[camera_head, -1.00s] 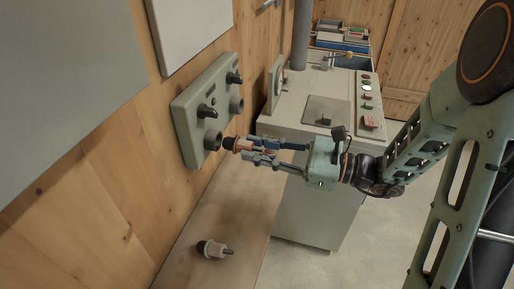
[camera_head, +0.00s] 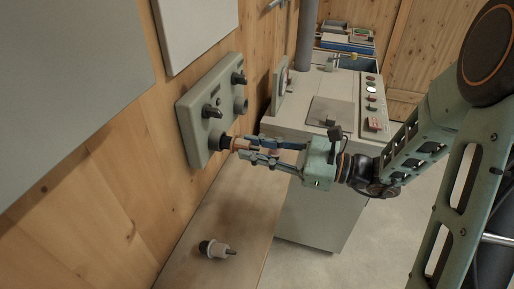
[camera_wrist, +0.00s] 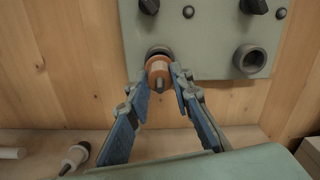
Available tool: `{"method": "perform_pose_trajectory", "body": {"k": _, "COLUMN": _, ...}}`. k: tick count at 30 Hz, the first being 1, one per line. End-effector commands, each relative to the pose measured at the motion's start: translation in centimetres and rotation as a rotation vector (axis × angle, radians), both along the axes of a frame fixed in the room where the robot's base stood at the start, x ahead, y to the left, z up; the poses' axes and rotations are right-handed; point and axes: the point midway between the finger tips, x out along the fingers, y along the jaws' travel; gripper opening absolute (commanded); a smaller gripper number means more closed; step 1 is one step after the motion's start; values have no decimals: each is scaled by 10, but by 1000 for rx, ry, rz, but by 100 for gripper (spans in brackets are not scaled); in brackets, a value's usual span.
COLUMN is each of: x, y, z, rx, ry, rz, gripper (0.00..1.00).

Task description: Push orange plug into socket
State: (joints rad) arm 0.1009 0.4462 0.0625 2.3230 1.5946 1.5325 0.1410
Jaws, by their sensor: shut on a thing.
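My gripper (camera_head: 247,148) is shut on the orange plug (camera_head: 239,144), its fingers on either side of it. The plug points at the near socket on the grey wall box (camera_head: 197,128), and its dark front end meets the socket mouth (camera_head: 221,141). In the wrist view, the orange plug (camera_wrist: 158,68) sits between the fingertips (camera_wrist: 161,75) and covers most of the socket (camera_wrist: 158,51) behind it. I cannot tell how deep the plug is inside.
A second, empty socket (camera_wrist: 250,58) is on the same box, with black knobs (camera_wrist: 149,6) above. A white plug (camera_head: 218,250) lies on the wooden shelf (camera_head: 187,263) below. A grey control cabinet (camera_head: 318,203) stands behind my gripper.

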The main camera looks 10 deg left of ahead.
Motion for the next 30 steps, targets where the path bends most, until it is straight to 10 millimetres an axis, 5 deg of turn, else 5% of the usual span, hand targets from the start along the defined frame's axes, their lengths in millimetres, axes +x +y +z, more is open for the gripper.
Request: {"method": "perform_pose_trajectory", "body": {"k": 30, "x": 0, "y": 7, "z": 0, "rx": 1, "ry": 0, "rz": 0, "gripper": 0}}
